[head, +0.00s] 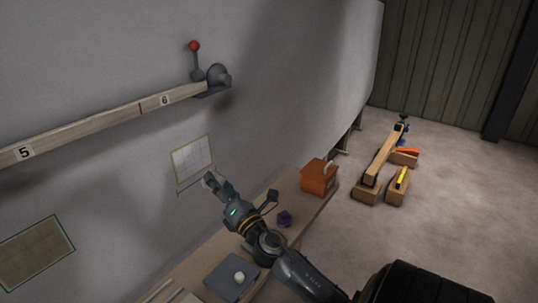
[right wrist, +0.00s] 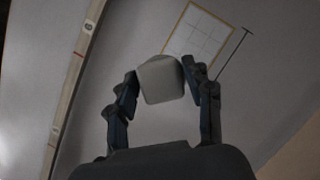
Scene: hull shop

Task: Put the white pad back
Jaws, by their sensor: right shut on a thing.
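My right gripper (head: 214,183) is up by the hull wall, just below a pale gridded panel (head: 192,160). In the right wrist view its two fingers (right wrist: 162,76) are shut on a pale, rounded block (right wrist: 161,82), which appears to be the white pad. The pad is held clear of the bench, and the panel (right wrist: 199,38) shows behind it. I cannot tell whether the pad touches the wall. A grey tray (head: 219,276) on the bench has a small white round thing (head: 239,276) on it. My left gripper is not in view.
A numbered wooden batten (head: 110,119) with a red-knobbed clamp (head: 213,78) runs above. Wooden blocks (head: 367,190) lie on the floor, which is otherwise open at right.

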